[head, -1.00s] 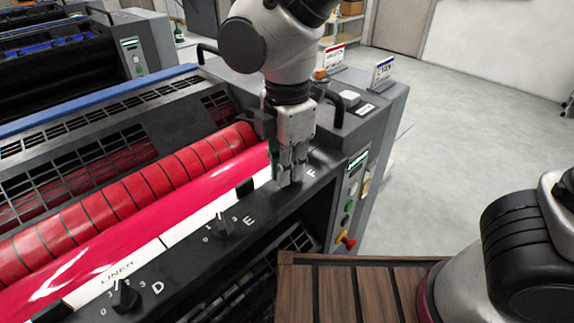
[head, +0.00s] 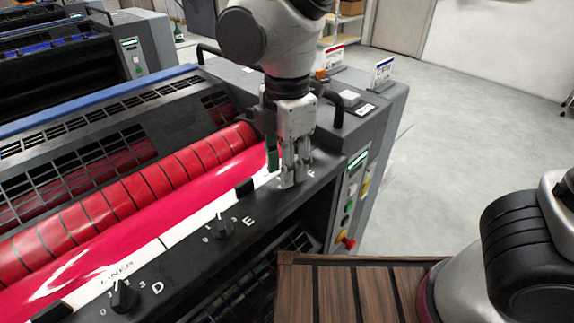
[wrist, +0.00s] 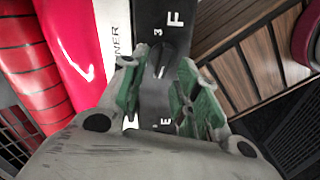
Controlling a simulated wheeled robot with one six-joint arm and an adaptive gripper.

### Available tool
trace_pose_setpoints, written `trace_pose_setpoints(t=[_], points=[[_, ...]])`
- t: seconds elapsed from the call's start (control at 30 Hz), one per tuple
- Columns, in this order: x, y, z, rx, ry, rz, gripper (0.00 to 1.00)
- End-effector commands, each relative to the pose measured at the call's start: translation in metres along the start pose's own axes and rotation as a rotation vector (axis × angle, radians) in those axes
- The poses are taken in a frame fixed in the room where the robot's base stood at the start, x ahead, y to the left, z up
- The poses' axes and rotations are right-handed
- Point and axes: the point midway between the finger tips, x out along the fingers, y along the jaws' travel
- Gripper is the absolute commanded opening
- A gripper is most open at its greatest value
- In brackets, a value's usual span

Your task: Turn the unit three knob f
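Knob F, a small dark knob (wrist: 160,62) on the black ledge, shows between my fingertips in the wrist view. A white F and a 3 are printed beyond it. My gripper (head: 294,180) points down at the ledge beside the F in the head view, its fingers hiding the knob. In the wrist view my gripper (wrist: 163,65) has its green-padded fingers on either side of the knob, with a narrow gap. Whether the pads touch the knob is unclear. Knob F's pointer setting cannot be read.
Knob E (head: 221,228) and knob D (head: 124,296) stand along the same ledge (head: 185,258). The red roller (head: 130,187) runs beside it. A control panel (head: 354,200) with a red button is at right. A wooden slatted surface (head: 345,290) lies in front.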

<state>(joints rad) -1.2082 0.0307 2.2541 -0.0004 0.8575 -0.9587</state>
Motion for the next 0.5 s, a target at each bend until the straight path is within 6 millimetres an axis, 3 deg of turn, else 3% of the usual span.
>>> trace_pose_setpoints(t=[0.3, 0.5], points=[[-0.068, 0.001, 0.0, 0.0, 0.004, 0.006, 0.31], [-0.101, 0.001, 0.0, 0.0, 0.002, 0.004, 0.31]])
